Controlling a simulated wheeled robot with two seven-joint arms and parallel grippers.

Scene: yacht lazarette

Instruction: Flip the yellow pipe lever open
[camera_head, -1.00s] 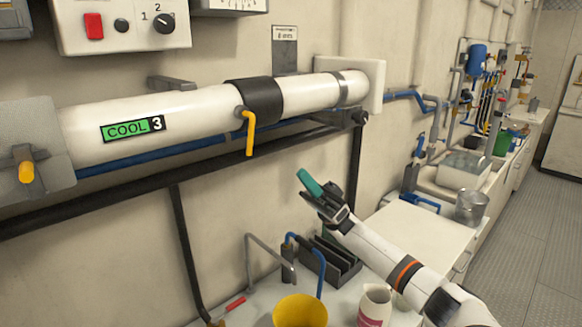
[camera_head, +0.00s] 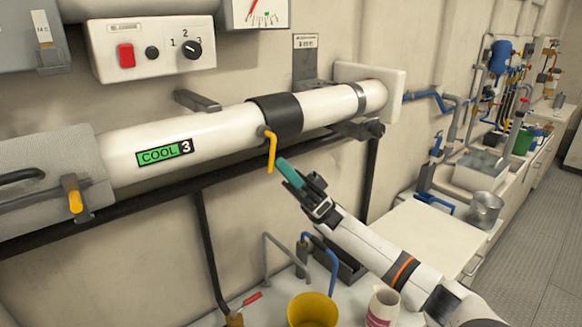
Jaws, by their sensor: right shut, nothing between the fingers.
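The yellow lever (camera_head: 271,152) hangs down from the black collar (camera_head: 276,117) on the white pipe (camera_head: 220,122) marked "COOL 3". My right gripper (camera_head: 288,170) comes in from the lower right. Its teal fingers are shut with nothing between them. The fingertips appear very close to the lever's lower end, just right of it; I cannot tell whether they touch. A second yellow handle (camera_head: 74,195) sits at the far left, on the grey-wrapped end of the pipe. My left gripper is not in view.
A control box (camera_head: 150,48) with a red button and a dial is on the wall above the pipe. A black rail runs beneath the pipe. A yellow bucket (camera_head: 313,311) and a white-and-pink container (camera_head: 382,306) stand below on the counter.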

